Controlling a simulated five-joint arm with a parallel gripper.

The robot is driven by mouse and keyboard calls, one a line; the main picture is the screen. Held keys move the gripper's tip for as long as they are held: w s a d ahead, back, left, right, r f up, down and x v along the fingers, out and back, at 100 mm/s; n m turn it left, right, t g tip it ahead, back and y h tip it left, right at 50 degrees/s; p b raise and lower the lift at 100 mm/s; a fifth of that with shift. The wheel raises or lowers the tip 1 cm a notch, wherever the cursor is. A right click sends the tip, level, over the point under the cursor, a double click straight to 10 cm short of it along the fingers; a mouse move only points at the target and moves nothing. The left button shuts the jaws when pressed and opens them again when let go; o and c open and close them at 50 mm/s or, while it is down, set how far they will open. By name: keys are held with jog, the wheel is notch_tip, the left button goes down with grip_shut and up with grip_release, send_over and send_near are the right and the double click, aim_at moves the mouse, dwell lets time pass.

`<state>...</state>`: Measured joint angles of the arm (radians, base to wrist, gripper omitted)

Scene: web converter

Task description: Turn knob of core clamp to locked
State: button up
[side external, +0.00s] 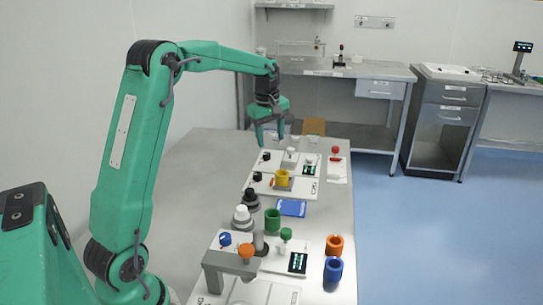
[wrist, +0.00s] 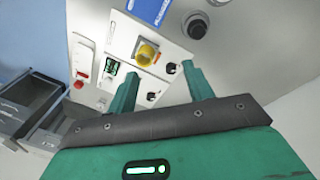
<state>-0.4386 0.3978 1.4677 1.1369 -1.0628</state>
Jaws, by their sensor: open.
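My gripper (side external: 271,138) is open and empty, pointing down above the far end of the bench in the side view. Its two fingers also show in the wrist view (wrist: 160,72). A small black knob (side external: 265,156) sits on the far white panel, just below my gripper in the picture. Another black knob (side external: 257,176) sits on the nearer panel beside a yellow ring (side external: 282,178). In the wrist view one black knob (wrist: 171,68) lies between the fingers, and another (wrist: 152,96) is lower. The labels are too small to read, so I cannot tell which is the core clamp's.
A red button (side external: 335,150) stands on a white plate at the bench's right edge. The bench's left side is clear.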

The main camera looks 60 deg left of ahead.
aim_at(257, 174)
jog(key=a+f+n, duration=0.2)
jog(key=a+f, duration=0.2)
jog(key=w+a+f+n+g, duration=0.1)
jog(key=a+f+n, duration=0.1)
jog(key=a+f, duration=0.1)
jog(key=w+a+f+n, duration=0.1)
jog(key=a+f+n, duration=0.1)
jog(key=a+f, duration=0.2)
jog(key=shift+w+a+f+n+h, duration=0.1)
jog(key=shift+a+f+n+h, duration=0.1)
jog(key=shift+a, duration=0.25)
jog(key=shift+w+a+f+n+h, duration=0.1)
jog(key=shift+a+f+n, duration=0.1)
jog(key=shift+a, duration=0.2)
jog(key=shift+f, duration=0.1)
jog(key=shift+f, duration=3.75)
jog(key=c, duration=1)
